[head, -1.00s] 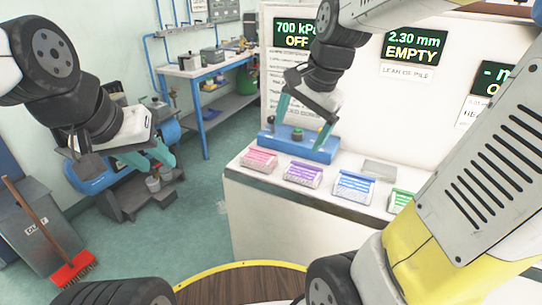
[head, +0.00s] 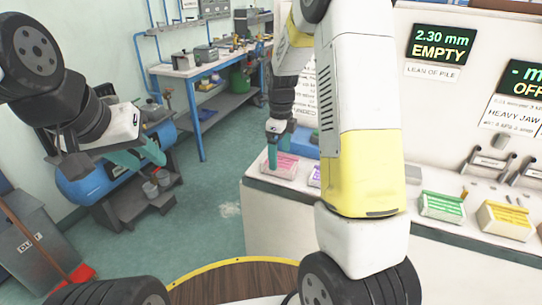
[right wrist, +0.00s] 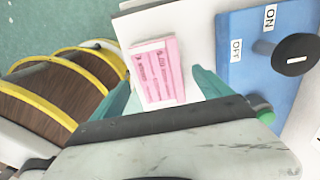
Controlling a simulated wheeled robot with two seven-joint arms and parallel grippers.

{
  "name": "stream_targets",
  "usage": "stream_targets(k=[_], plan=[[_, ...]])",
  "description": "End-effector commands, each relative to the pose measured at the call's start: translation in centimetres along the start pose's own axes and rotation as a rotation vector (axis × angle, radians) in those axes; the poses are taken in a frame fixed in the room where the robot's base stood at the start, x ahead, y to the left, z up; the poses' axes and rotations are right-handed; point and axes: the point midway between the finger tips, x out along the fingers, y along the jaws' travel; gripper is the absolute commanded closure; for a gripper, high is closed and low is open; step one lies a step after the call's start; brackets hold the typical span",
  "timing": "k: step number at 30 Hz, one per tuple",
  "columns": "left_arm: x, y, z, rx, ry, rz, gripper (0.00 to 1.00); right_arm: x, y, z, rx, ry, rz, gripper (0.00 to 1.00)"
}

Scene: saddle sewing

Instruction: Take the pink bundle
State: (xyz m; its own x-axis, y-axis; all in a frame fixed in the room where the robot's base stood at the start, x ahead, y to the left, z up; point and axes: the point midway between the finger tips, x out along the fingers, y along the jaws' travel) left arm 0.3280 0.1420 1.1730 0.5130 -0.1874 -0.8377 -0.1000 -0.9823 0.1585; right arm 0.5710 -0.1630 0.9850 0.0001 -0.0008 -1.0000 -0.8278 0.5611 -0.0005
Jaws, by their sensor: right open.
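The pink bundle (head: 283,164) lies on the left end of the white counter (head: 262,184), partly hidden by my right gripper (head: 274,148) in the head view. In the right wrist view the pink bundle (right wrist: 158,72) shows lines of marks and sits between the two teal fingers of my right gripper (right wrist: 163,92). The fingers are spread, one on each side of it, and no grip on it shows. My left gripper (head: 140,154) hangs at the left, away from the counter, with nothing visible in it; its finger gap is unclear.
A blue box (right wrist: 262,50) with an ON/OFF knob stands right beside the pink bundle. A purple bundle (head: 315,177) is mostly behind my right arm. Green (head: 441,206) and yellow (head: 505,218) bundles lie further right. Open floor (head: 215,225) is left of the counter.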

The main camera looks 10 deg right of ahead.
Motion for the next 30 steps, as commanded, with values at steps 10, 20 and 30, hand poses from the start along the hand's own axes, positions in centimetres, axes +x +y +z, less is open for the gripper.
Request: stream_targets(k=[10, 20, 30], plan=[[0.0, 0.0, 0.0, 0.0, 0.0, 0.0, 0.64, 3.5, 0.0, -0.1, -0.001, 0.0, 0.001, 0.11], [0.0, 0.0, 0.0, 0.0, 0.0, 0.0, 0.64, 3.4, 0.0, -0.1, -0.001, -0.001, 0.0, 0.44], [0.0, 0.0, 0.0, 0.0, 0.0, 0.0, 0.64, 3.4, 0.0, 0.0, -0.001, -0.001, -0.001, 0.89]])
